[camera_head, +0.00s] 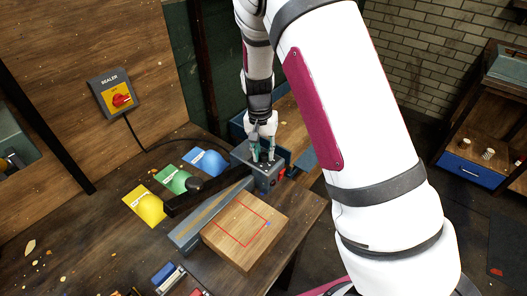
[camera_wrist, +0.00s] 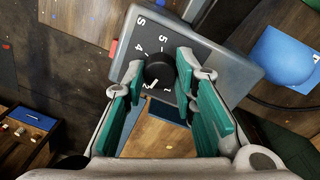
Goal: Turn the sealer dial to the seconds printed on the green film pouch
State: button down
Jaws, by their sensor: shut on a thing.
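The grey sealer (camera_head: 272,177) stands at the table's right end, with a long sealing bar (camera_head: 207,216) running to the lower left. Its round black dial (camera_wrist: 160,69) shows in the wrist view on a dark face with white S, 5, 4 and 1 readable. A white mark lies by the knob's lower edge; I cannot tell its exact reading. My gripper (camera_head: 262,155) points down at the sealer's top; in the wrist view my gripper (camera_wrist: 157,76) is shut on the dial, teal pads either side. The green film pouch (camera_head: 173,180) lies left of the sealer; its print is too small to read.
A blue pouch (camera_head: 205,161) and a yellow pouch (camera_head: 145,205) flank the green one. A wooden block (camera_head: 245,232) with a red outline sits in front of the sealing bar. A wall switch box (camera_head: 113,92) labelled SEALER has a cable to the table.

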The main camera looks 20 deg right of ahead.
aim_at(261, 154)
dwell(0.3)
jog(key=c, duration=1.3)
grip_release()
notch_tip(261, 154, up, 12)
jog(key=shift+w+a, duration=0.2)
jog(key=shift+a, duration=0.1)
